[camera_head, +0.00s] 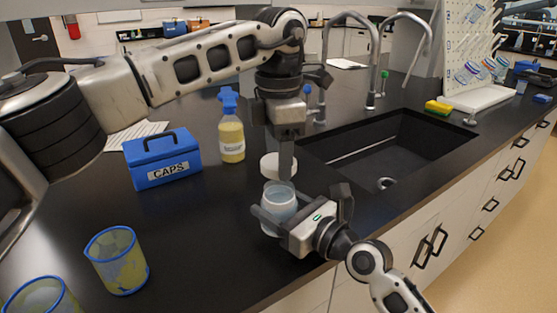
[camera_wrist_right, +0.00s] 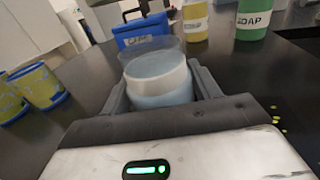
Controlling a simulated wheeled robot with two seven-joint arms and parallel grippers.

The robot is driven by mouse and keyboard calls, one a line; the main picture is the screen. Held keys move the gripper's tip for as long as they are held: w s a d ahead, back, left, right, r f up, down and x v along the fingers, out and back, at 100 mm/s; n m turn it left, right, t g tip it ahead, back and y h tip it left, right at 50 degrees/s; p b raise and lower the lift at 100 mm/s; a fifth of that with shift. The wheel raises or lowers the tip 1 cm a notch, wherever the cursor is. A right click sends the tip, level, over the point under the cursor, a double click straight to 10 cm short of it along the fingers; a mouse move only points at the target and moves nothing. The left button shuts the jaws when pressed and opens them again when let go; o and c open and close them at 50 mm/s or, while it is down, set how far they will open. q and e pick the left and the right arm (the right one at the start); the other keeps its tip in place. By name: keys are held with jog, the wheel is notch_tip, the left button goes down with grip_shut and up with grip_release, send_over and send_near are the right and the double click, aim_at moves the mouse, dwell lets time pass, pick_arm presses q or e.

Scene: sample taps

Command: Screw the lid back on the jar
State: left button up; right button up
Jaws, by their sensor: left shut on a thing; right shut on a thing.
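The jar (camera_head: 278,205) is a pale, bluish see-through vessel near the counter's front edge, left of the sink. My right gripper (camera_head: 272,222) is shut on the jar from the front right. The jar also shows between the fingers in the right wrist view (camera_wrist_right: 160,88). The white lid (camera_head: 272,166) is above the jar's mouth, at the fingertips of my left gripper (camera_head: 284,160), which points straight down and is shut on it. Whether the lid touches the jar's rim is hard to tell in the head view.
A blue CAPS box (camera_head: 160,172), a yellow soap bottle (camera_head: 231,138) and two yellow-blue cups (camera_head: 117,262) stand to the left. The sink (camera_head: 390,150) with tall faucets is to the right. A sponge (camera_head: 438,107) and a drying rack lie beyond it.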

aim_at(279, 187)
pick_arm(q)
jog(key=shift+f, duration=0.95)
jog(key=shift+f, duration=0.9)
jog(key=shift+f, duration=0.5)
